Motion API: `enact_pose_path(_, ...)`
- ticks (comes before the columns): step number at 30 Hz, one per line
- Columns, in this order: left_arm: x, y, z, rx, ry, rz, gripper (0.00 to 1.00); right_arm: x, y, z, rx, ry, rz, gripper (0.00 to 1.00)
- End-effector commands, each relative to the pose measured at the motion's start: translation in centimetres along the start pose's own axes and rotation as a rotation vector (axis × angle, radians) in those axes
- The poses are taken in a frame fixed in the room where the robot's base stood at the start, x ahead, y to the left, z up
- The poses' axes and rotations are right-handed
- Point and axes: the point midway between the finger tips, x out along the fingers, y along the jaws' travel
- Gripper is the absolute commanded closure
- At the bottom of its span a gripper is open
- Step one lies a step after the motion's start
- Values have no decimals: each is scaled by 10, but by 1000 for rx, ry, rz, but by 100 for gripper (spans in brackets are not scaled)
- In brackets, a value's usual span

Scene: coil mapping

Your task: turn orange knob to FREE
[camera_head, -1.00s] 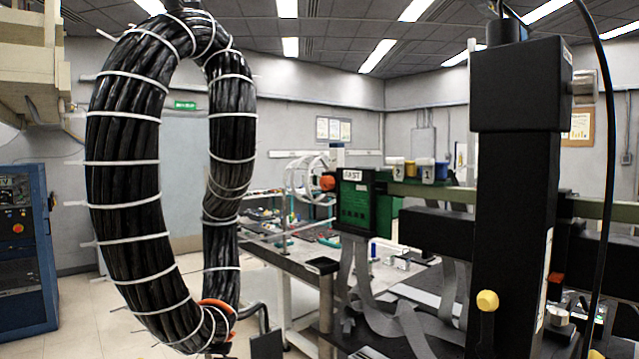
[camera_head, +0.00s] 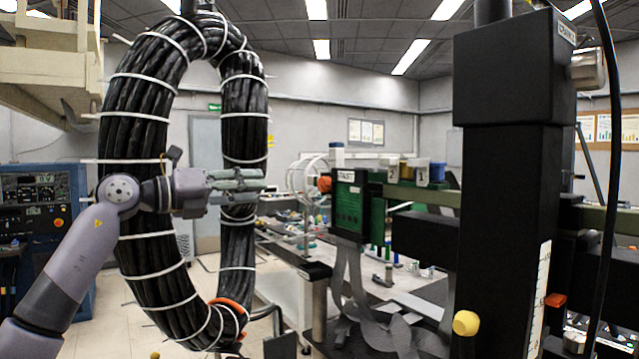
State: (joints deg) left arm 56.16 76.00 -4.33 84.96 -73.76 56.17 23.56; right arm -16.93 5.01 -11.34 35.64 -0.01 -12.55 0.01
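An orange knob (camera_head: 324,183) sits on the left side of a green box (camera_head: 348,205) with a small white label on top. A smaller orange part (camera_head: 555,300) shows low on the right, beside the black column; I cannot tell whether it turns. My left gripper (camera_head: 262,180) reaches in from the left in front of the thick black cable loop. Its fingers point right toward the orange knob, apart from it in the picture, and look spread with nothing between them. No FREE marking is readable. My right gripper is not in view.
The black cable loop (camera_head: 150,110) with white ties hangs at left. A black column (camera_head: 505,200) with a yellow knob (camera_head: 466,323) stands at right. Grey ribbons hang below the green box. A cluttered workbench (camera_head: 400,295) stands behind; a blue cabinet (camera_head: 80,310) is far left.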

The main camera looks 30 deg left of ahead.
Motion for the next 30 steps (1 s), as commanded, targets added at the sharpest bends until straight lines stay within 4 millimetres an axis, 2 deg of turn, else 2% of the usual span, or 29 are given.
enact_pose_path(1, 10, -4, 3, -4, 2, -5, 64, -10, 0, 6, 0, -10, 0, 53)
enact_pose_path(5, 37, -6, 4, -5, 3, -7, 64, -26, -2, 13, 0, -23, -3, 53)
enact_pose_path(18, 130, -5, 3, -7, 1, -6, 64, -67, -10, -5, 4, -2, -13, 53)
enact_pose_path(24, 154, -3, 1, -5, 1, -4, 64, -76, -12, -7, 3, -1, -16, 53)
enact_pose_path(30, 160, -1, 0, -3, 0, -4, 64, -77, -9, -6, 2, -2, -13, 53)
